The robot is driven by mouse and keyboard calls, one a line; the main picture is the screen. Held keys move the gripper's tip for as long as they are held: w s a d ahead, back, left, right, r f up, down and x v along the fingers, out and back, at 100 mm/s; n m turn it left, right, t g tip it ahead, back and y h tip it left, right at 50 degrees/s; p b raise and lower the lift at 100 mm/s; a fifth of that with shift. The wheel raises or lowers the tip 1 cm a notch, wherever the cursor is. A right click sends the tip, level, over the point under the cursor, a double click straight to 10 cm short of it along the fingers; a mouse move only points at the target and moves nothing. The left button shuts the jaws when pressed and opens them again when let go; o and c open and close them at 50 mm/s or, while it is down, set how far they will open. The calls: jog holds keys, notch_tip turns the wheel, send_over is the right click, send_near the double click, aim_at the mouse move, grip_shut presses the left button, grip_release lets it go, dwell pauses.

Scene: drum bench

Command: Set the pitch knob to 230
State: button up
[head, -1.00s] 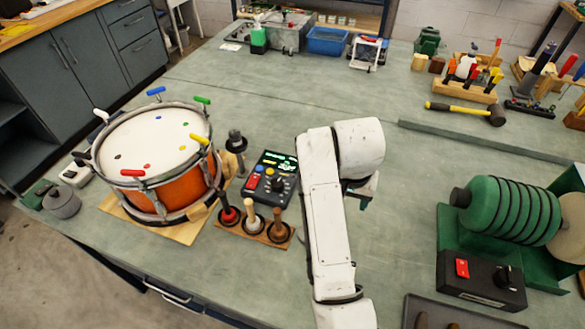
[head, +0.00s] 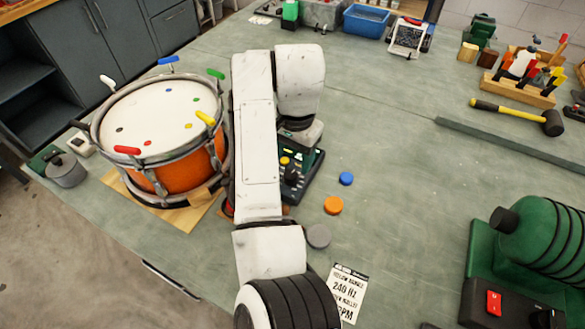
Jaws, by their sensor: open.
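The dark control box (head: 310,178) stands right of the drum, partly covered by my white arm. Its black knob (head: 291,176) shows just right of the arm, with small yellow buttons beside it. The box's display is hidden under my arm and gripper, so I cannot read a pitch value. My gripper (head: 301,137) points down over the back part of the box, behind the knob. It is open; its fingertips are mostly hidden, and I cannot tell whether they touch the box.
The orange drum (head: 181,180) with coloured handles stands close left of my arm. Blue (head: 346,178), orange (head: 333,205) and grey (head: 318,236) discs lie right of the box. A green machine (head: 540,245) stands far right; the bench between is clear.

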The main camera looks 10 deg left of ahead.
aim_at(291, 173)
jog(key=shift+a+f, duration=0.1)
jog(key=shift+f, duration=2.4)
jog(key=shift+c, duration=0.4)
jog(key=c, duration=1)
jog(key=shift+o, duration=0.2)
jog(key=shift+r+p, duration=0.15)
jog(key=shift+p, duration=0.3)
